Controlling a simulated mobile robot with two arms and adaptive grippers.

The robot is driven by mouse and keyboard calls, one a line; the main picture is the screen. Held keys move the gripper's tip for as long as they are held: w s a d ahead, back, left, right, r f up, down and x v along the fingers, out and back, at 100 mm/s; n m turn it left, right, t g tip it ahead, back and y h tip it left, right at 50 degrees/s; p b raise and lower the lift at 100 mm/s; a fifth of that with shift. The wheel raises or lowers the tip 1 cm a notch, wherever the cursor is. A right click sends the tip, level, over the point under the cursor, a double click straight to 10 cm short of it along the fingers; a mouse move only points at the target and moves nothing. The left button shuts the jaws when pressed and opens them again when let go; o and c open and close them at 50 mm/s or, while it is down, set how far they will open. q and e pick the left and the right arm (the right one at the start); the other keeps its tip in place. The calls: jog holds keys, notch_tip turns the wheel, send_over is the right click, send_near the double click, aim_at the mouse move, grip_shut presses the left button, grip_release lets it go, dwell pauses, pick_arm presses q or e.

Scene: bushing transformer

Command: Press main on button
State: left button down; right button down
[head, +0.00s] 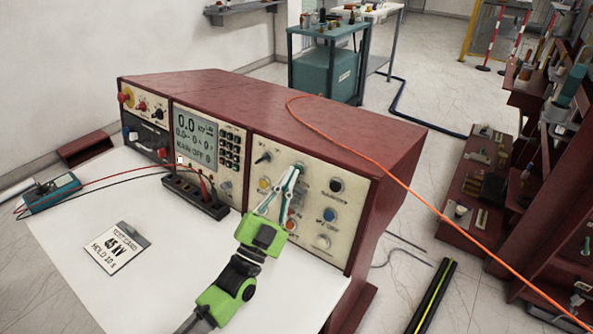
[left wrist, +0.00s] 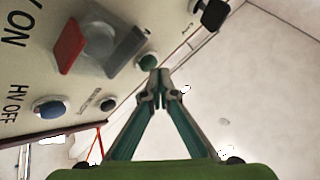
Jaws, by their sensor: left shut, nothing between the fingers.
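The control console (head: 400,135) has a cream right-hand panel (head: 350,236) with knobs and coloured buttons. My left gripper (head: 297,168) is in front of its upper middle, fingers together and empty. In the left wrist view its tips (left wrist: 160,88) are just beside a small green button (left wrist: 147,62); I cannot tell whether they touch it. A blue button (left wrist: 50,108) there is labelled HV OFF. A main on label is not readable in either view. The display (head: 196,135) appears to read MAIN OFF. My right gripper is not in view.
A test card (head: 117,248) lies on the white tabletop (head: 180,275). Red and black leads run from a teal meter (head: 50,193) to a dark terminal block (head: 195,195). An orange cable (head: 440,222) drapes over the console. Shelves (head: 560,170) stand at right.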

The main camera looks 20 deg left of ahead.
pick_arm(q)
jog(key=shift+w+f+b, duration=0.4)
jog(key=shift+w+b, duration=0.1)
jog(key=shift+b, duration=0.05)
dwell(1.0)
jog(key=shift+s+d+r+p, duration=0.2)
jog(key=shift+s+r+p, duration=0.05)
jog(key=shift+s+p, duration=0.5)
jog(key=shift+a+r, duration=0.1)
jog(key=s+p, duration=0.1)
jog(key=s+a+p, duration=0.1)
jog(key=s, duration=0.1)
jog(key=s+r+p, duration=0.1)
jog(key=shift+s+a+r, duration=0.1)
jog(key=shift+s+a, duration=0.2)
dwell(0.6)
